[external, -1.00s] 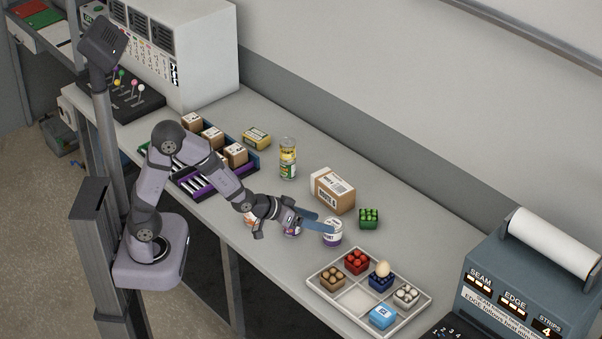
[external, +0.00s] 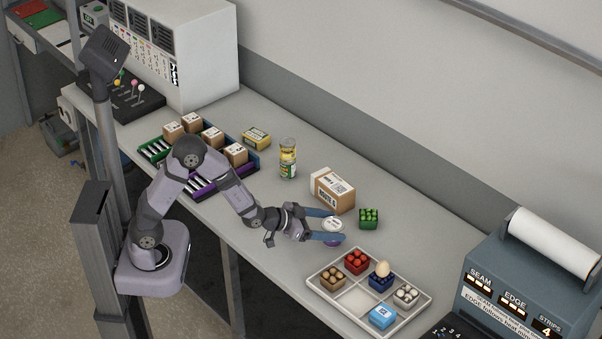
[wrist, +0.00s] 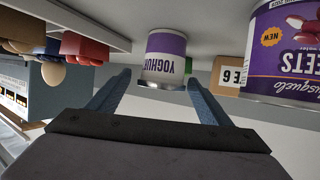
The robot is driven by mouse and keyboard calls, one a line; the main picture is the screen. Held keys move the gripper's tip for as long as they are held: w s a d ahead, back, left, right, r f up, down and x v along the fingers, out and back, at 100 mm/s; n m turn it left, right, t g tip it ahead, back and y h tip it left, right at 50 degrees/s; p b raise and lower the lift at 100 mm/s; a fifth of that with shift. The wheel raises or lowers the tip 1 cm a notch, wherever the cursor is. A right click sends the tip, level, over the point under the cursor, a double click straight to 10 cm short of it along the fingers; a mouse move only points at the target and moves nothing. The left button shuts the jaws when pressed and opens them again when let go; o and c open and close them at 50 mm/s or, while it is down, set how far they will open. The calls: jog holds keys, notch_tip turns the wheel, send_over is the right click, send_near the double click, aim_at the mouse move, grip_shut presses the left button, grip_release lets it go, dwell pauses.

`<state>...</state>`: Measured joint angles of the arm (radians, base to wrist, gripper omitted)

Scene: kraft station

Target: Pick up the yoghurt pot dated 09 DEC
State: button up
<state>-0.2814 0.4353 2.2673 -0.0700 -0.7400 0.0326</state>
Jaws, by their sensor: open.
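In the wrist view the pot shows between and just beyond the fingertips (wrist: 159,80), with gaps visible on both sides.
A white tray (external: 313,281) with small coloured boxes stands at the right. A brown carton (external: 333,191), a green box (external: 369,218) and a tall can (external: 288,158) stand behind. A purple beets container (wrist: 284,55) fills the right of the wrist view.

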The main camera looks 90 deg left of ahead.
jog(key=shift+p+x, duration=0.95)
jog(key=shift+x, duration=1.65)
jog(key=shift+a, duration=0.1)
jog(key=shift+c, duration=0.6)
jog(key=c, duration=0.9)
